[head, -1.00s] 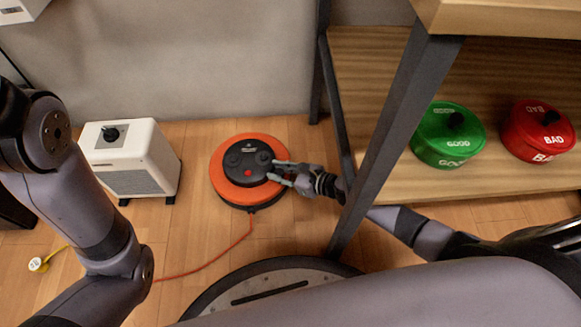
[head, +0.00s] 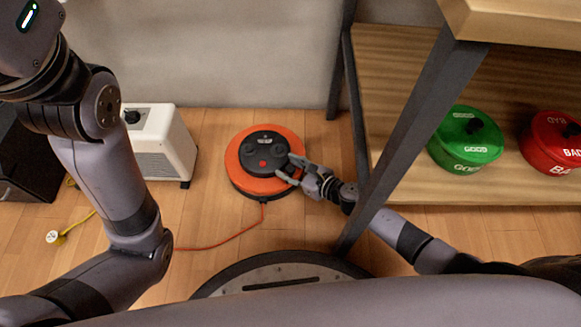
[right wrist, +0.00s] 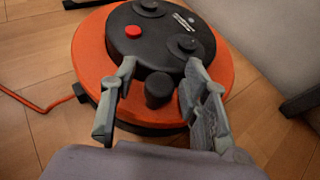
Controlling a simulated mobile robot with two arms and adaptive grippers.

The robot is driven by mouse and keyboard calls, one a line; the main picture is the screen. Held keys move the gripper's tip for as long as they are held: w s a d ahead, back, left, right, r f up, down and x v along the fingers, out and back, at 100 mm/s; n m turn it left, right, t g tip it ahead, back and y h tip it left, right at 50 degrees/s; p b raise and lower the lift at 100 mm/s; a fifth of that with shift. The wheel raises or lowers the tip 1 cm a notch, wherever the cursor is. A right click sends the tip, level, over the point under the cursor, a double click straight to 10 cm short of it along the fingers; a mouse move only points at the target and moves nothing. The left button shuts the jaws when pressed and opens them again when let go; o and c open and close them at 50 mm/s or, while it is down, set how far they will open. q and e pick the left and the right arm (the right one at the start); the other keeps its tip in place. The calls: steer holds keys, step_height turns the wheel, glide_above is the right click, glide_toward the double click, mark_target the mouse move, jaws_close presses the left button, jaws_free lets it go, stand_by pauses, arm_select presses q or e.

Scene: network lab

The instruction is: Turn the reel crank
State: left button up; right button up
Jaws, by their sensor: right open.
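The cable reel (head: 240,175) is an orange disc with a black centre, lying flat on the wooden floor. A red button (head: 262,163) and dark round parts sit on its top. In the right wrist view the reel (right wrist: 92,45) fills the upper middle, and a black crank knob (right wrist: 158,88) stands up near its edge. My right gripper (head: 287,167) is at the reel's right side. In the wrist view its fingers (right wrist: 160,68) are spread, one on each side of the knob, with visible gaps. My left arm shows at the left, but its gripper is out of view.
A shelf with a dark post (head: 400,130) stands right of the reel, close to my right arm. It holds a green pot (head: 466,150) and a red pot (head: 553,150). A white box (head: 165,150) stands left. An orange cable (head: 225,238) crosses the floor.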

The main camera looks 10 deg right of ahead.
steer(key=v, duration=1.2)
steer(key=shift+d, duration=0.1)
